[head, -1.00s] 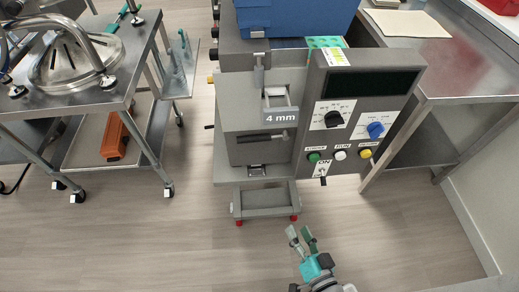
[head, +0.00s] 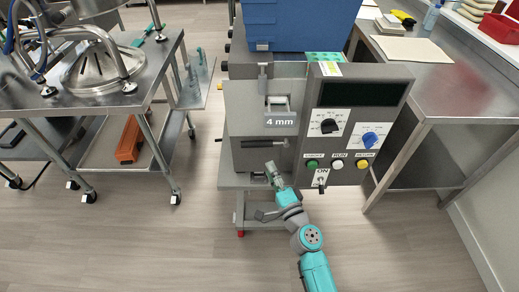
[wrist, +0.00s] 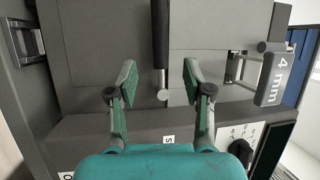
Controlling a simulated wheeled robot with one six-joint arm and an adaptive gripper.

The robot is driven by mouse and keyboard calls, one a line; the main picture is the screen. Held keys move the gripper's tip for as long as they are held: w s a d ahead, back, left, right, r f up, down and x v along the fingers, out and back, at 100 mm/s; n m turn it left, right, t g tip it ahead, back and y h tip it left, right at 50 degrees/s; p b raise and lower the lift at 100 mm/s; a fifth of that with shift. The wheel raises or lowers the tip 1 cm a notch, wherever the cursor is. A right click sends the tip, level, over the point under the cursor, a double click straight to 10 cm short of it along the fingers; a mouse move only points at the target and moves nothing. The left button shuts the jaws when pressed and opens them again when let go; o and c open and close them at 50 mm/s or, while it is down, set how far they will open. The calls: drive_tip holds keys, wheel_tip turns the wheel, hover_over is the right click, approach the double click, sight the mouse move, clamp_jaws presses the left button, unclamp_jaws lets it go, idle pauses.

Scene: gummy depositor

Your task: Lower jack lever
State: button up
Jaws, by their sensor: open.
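The jack lever, a black-gripped bar with a silver end, lies level across the front of the grey machine in the head view (head: 260,144). In the wrist view the lever (wrist: 160,35) runs down from the top edge, its silver end between my fingers in the picture. My gripper (head: 271,168) is in front of the machine, just below the lever in the head view. Its green-padded fingers (wrist: 160,70) are open and empty, one on each side of the lever in the picture. I cannot tell whether they reach its depth.
A control panel (head: 358,120) with knobs and buttons is close to the right of my gripper. A "4 mm" tag (head: 281,122) sits above the lever. A steel cart (head: 110,100) stands left and a steel table (head: 440,90) right. The floor in front is clear.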

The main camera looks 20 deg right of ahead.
sight(259, 146)
drive_tip(key=w, duration=0.3)
drive_tip(key=w+r, duration=0.1)
drive_tip(key=w, duration=0.2)
drive_tip(key=w+a, duration=0.1)
drive_tip(key=w, duration=0.3)
drive_tip(key=shift+w+r, duration=0.1)
drive_tip(key=shift+r, duration=0.15)
clamp_jaws()
